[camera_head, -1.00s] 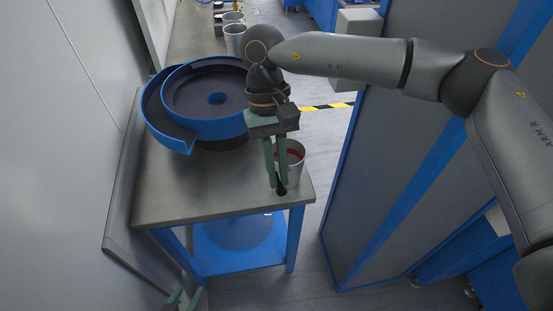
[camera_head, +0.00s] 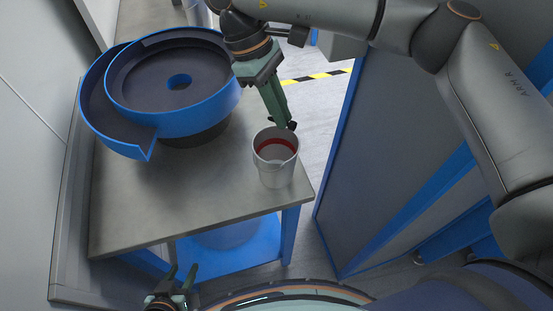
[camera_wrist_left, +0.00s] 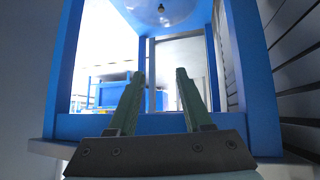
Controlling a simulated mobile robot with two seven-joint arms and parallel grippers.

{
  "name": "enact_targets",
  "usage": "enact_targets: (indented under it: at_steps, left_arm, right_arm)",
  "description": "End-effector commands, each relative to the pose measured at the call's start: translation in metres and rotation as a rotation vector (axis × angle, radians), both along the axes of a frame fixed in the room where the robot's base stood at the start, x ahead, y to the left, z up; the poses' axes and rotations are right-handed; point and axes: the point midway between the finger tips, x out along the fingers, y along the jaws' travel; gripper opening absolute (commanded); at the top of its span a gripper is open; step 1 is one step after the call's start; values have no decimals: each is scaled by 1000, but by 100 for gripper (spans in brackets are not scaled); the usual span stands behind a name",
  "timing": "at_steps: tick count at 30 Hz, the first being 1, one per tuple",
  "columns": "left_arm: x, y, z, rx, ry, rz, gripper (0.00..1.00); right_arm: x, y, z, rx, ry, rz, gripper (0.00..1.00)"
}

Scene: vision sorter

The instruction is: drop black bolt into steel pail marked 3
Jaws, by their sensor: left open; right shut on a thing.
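The steel pail (camera_head: 276,172) stands upright near the right front corner of the steel table in the head view. A red band shows inside it; I cannot read a number on it. My right gripper (camera_head: 286,117) points down and is shut on the black bolt (camera_head: 292,126), a small dark piece at its fingertips. In the picture the bolt is at the far right of the pail's rim; I cannot tell whether it is over the opening. My left gripper (camera_head: 182,269) is open and empty, low in front of the table. Its open fingers also show in the left wrist view (camera_wrist_left: 160,76).
A blue bowl feeder (camera_head: 165,125) takes up the back left of the table (camera_head: 175,205). The table's front is bare. A tall grey and blue cabinet (camera_head: 385,150) stands to the right.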

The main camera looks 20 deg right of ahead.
Motion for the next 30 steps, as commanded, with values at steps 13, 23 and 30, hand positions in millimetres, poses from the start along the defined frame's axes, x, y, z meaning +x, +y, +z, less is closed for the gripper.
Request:
enact_targets:
  at_steps: [13,23,30]
  left_arm:
    - [13,-21,-21,-27,-9,-34,50]
    - [17,-21,-15,-27,-19,-37,50]
    - [14,-20,-19,-23,-11,-37,50]
  right_arm:
    - [0,0,-46,1,-1,-3,0]
    - [0,0,-45,1,-1,-3,21]
    - [0,0,-45,0,0,-3,46]
